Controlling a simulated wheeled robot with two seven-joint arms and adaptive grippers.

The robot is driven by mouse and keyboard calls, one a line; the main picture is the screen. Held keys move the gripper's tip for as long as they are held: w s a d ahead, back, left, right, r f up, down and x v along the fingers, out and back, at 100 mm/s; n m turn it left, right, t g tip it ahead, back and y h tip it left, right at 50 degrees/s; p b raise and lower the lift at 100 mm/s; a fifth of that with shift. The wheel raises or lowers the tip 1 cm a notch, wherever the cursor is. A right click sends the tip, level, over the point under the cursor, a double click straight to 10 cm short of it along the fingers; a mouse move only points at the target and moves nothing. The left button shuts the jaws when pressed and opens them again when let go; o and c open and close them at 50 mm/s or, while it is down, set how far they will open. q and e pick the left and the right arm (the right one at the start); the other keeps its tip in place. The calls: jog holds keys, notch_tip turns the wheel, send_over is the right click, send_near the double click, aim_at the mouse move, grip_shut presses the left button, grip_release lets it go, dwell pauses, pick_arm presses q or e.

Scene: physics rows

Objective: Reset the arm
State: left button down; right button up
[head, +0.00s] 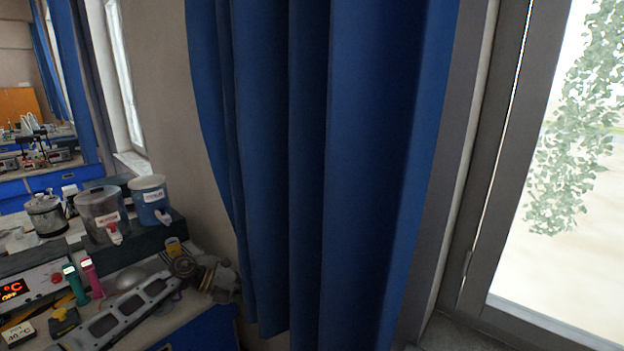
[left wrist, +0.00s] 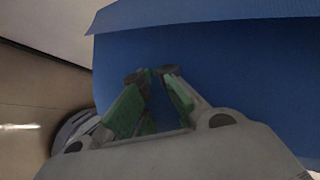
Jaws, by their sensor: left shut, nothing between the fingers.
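My left gripper (left wrist: 151,77) shows in the left wrist view, with green-padded fingers drawn together at their dark tips. It is shut and empty. A large flat blue surface (left wrist: 230,85) fills the view behind the fingers; I cannot tell if the tips touch it. Neither gripper shows in the head view. My right gripper is not in view.
In the head view a cluttered bench (head: 215,312) stands at lower left, with a clear container (head: 100,208), a blue container (head: 150,196) and a red temperature display (head: 13,288). A blue curtain (head: 320,160) hangs in the middle. A window (head: 540,270) is at right.

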pick_arm(q)
notch_tip(320, 180, down, 19)
jog(key=w+a+n+t, duration=0.3)
jog(key=n+t, duration=0.6)
jog(key=n, duration=0.4)
jog(key=s+a+f+n+y, duration=0.35)
jog(key=s+f+n, duration=0.2)
jog(key=f, duration=0.45)
jog(key=s+a+f+n+y, duration=0.35)
jog(key=s+f, duration=0.25)
jog(key=f, duration=0.5)
jog(key=s+a+f+n+g+y, duration=0.1)
jog(key=s+f+n+g+y, duration=0.15)
jog(key=s+f, duration=0.75)
jog(key=s+a+f+n+g+y, duration=0.2)
jog(key=s+f+n, duration=0.35)
jog(key=s, duration=0.85)
jog(key=s+d+f+g, duration=0.1)
jog(key=s+f, duration=0.3)
jog(key=s, duration=0.8)
jog(key=s+d+f+n+g, duration=0.1)
jog(key=s+f+g, duration=0.3)
jog(key=s, duration=0.9)
jog(key=shift+s+d+n, duration=0.25)
jog(key=shift+n, duration=0.05)
